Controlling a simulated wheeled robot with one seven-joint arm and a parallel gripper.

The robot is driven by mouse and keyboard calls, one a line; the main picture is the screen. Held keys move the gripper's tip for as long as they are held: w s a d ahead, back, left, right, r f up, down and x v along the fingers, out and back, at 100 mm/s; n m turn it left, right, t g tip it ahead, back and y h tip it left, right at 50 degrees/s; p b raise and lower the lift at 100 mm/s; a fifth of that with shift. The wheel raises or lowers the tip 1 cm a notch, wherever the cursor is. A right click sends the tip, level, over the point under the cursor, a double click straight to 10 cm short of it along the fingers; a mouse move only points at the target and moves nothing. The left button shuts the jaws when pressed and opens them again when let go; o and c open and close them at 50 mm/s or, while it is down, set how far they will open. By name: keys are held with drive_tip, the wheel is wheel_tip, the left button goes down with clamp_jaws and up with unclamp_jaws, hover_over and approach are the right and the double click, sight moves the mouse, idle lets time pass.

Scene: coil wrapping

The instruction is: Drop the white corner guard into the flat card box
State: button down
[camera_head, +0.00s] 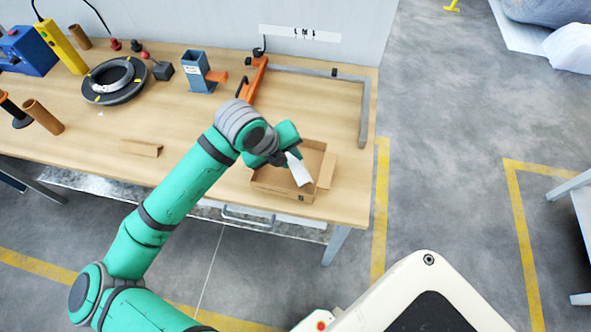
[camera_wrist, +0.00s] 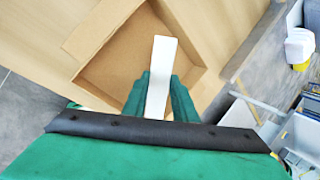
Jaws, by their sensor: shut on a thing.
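The white corner guard (camera_head: 298,170) is held in my gripper (camera_head: 285,158) above the flat card box (camera_head: 325,173). In the wrist view the corner guard (camera_wrist: 159,70) is a white strip between the two green fingers of my gripper (camera_wrist: 158,92), its far end reaching over the box's inside. The open brown card box (camera_wrist: 122,52) lies below it, with its flaps folded outward. My gripper is shut on the guard. The arm hides part of the box's left side in the head view.
A brown angled card piece (camera_head: 140,148) lies left on the table (camera_head: 215,135). A black ring with a coil (camera_head: 114,80), a blue-grey holder (camera_head: 196,72) and an orange tool (camera_head: 253,80) stand farther back.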

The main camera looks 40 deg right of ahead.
drive_tip(key=c, duration=1.4)
unclamp_jaws()
drive_tip(key=shift+s, duration=0.1)
drive_tip(key=shift+o, duration=0.2)
drive_tip(key=v, duration=1.1)
drive_tip(key=shift+d, duration=0.2)
